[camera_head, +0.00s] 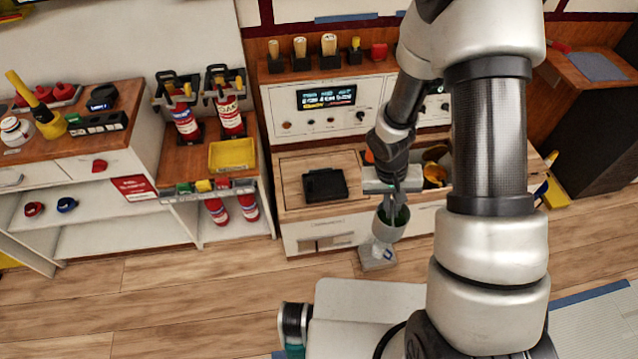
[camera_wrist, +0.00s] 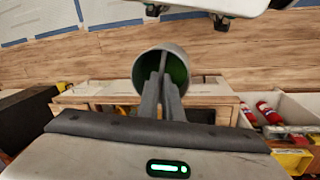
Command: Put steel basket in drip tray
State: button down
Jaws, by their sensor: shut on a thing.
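The steel basket (camera_head: 388,230) is a grey cup with a green inside. My gripper (camera_head: 392,207) is shut on it, with its fingers reaching into the mouth. The basket hangs in front of the counter, above the floor. The wrist view shows its open mouth (camera_wrist: 148,64) around the fingers; which part of the wall they grip is unclear. A black, shallow, tray-like thing (camera_head: 325,185) lies flat on the wooden counter, left of and behind the basket; it may be the drip tray. A yellow tray (camera_head: 232,153) sits on the shelf unit further left.
A counter (camera_head: 290,210) with a display panel (camera_head: 326,97) stands behind. Yellow cups (camera_head: 435,174) stand at its right, partly behind my arm. Fire extinguishers (camera_head: 230,115) stand left. A grey object (camera_head: 377,259) is below the basket. The floor at left is clear.

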aim_at(325, 187)
jog(key=i+j, duration=0.15)
jog(key=j, duration=0.15)
jog(key=i+j+z, duration=0.15)
jog(key=j, duration=0.2)
jog(key=i+j, duration=0.2)
jog(key=i+j+z, duration=0.1)
jog(key=j, duration=0.35)
